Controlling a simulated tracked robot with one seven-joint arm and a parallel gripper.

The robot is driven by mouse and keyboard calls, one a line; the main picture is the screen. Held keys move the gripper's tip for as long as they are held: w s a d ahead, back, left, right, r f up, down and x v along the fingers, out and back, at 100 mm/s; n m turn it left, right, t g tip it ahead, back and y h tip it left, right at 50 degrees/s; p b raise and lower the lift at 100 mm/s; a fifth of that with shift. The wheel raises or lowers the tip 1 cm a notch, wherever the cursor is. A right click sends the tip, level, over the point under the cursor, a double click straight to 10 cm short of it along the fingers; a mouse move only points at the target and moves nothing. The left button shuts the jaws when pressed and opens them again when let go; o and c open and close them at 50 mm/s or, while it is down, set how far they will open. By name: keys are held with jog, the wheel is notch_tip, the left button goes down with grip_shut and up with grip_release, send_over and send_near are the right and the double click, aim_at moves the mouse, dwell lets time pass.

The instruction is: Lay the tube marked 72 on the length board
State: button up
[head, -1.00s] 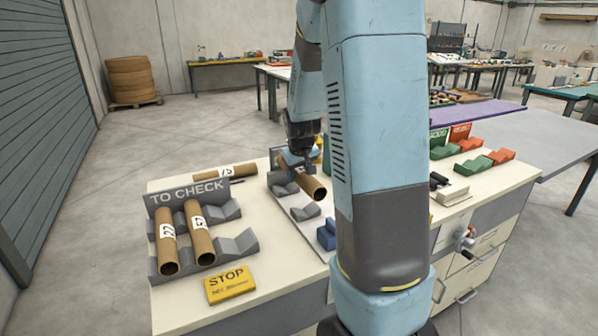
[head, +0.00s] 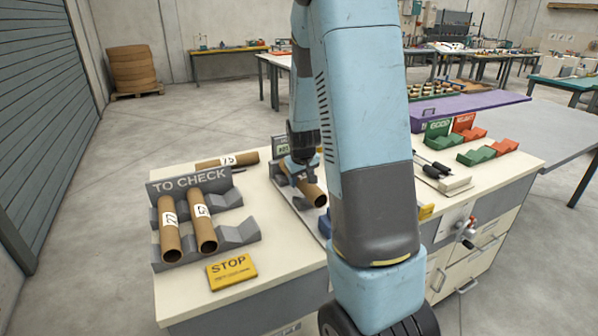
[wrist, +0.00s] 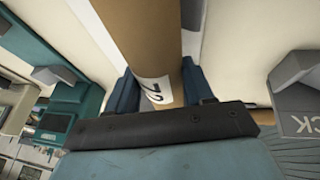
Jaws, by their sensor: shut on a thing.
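My gripper (head: 301,163) is shut on a brown cardboard tube (head: 312,190) over the length board (head: 303,212). In the wrist view the tube (wrist: 142,35) runs between the blue fingers of my gripper (wrist: 158,88), and its white label reads 72. In the head view the tube lies low along the board, its open end toward the front. My arm and gripper hide most of the board's cradles, so I cannot tell whether the tube touches them.
The grey TO CHECK rack (head: 238,233) holds two labelled tubes (head: 169,228) (head: 202,222). A tube marked 15 (head: 240,158) lies behind it. Green (head: 476,156) and red (head: 505,146) cradles are at the right.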

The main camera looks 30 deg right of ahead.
jog(key=shift+f, duration=1.25)
jog(key=o, duration=1.2)
jog(key=shift+o, duration=0.2)
jog(key=shift+r, duration=0.1)
jog(key=shift+s+r, duration=0.1)
jog(key=shift+r, duration=0.1)
jog(key=v, duration=1.4)
jog(key=s+a+r, duration=0.4)
jog(key=s, duration=0.3)
jog(key=s+a+r+y, duration=0.1)
jog(key=s+a+r, duration=0.3)
jog(key=s, duration=0.4)
jog(key=s+a+r+t+y, duration=0.1)
jog(key=s+a+r, duration=0.3)
jog(key=s, duration=0.4)
jog(key=shift+s+r, duration=0.25)
jog(key=shift+r, duration=0.15)
